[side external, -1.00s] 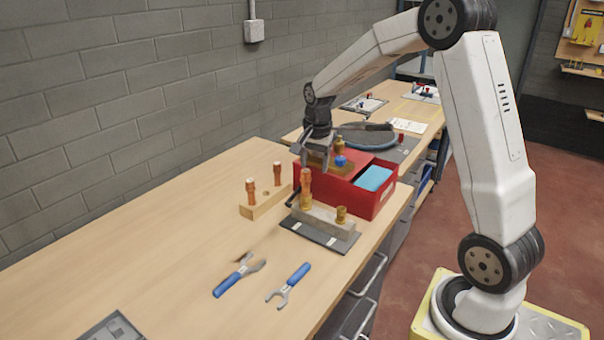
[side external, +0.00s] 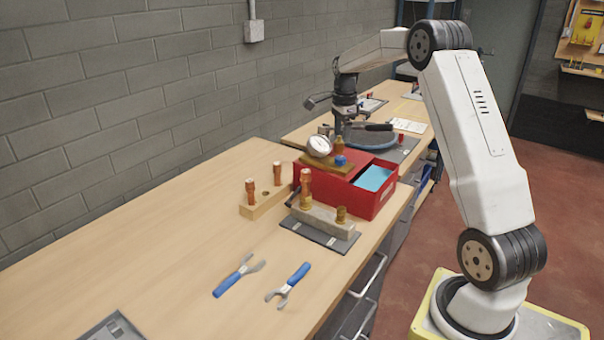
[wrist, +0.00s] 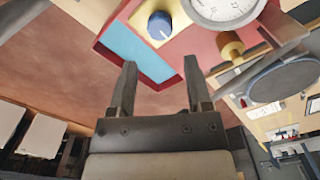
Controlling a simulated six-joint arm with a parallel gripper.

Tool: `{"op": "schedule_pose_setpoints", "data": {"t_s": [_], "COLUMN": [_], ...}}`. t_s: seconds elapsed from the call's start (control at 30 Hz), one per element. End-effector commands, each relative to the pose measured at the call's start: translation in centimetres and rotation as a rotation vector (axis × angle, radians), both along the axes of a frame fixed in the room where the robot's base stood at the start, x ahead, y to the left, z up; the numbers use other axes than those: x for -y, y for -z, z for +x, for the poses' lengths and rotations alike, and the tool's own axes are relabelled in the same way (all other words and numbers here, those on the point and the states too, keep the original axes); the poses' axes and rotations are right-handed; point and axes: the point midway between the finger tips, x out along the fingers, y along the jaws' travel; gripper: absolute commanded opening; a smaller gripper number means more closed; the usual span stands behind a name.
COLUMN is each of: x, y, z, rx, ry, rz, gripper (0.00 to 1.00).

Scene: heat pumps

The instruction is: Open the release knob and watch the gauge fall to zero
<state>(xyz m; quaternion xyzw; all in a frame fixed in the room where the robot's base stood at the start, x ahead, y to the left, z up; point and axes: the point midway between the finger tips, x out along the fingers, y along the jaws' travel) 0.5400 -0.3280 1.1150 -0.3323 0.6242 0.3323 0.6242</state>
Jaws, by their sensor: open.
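The white-faced gauge (side external: 319,145) stands on a brown block on a red box (side external: 372,207), and shows at the top of the wrist view (wrist: 222,8). Its reading is too small to tell. A blue knob (side external: 340,160), seemingly the release knob, sits right of the gauge. In the wrist view the blue knob (wrist: 160,26) lies beyond my fingertips, roughly centred between them. My gripper (wrist: 160,66) is open and empty, apart from the knob. In the side view it hangs behind the gauge, its fingertips partly hidden.
A brass fitting (side external: 338,146) rises beside the gauge. A copper fitting (side external: 305,188) stands on a grey block in front of the red box. A wooden block (side external: 256,207) holds copper pieces. Two blue-handled tools (side external: 288,284) lie in front.

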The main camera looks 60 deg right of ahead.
Motion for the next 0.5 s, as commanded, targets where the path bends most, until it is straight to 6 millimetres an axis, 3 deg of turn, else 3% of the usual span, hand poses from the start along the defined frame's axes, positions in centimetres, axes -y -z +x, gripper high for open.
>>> {"op": "schedule_pose_setpoints", "data": {"t_s": [0.5], "x": [-0.1], "y": [5.5], "z": [0.0], "rx": [-0.001], "ry": [-0.003], "rz": [0.002], "gripper": [0.64]}}
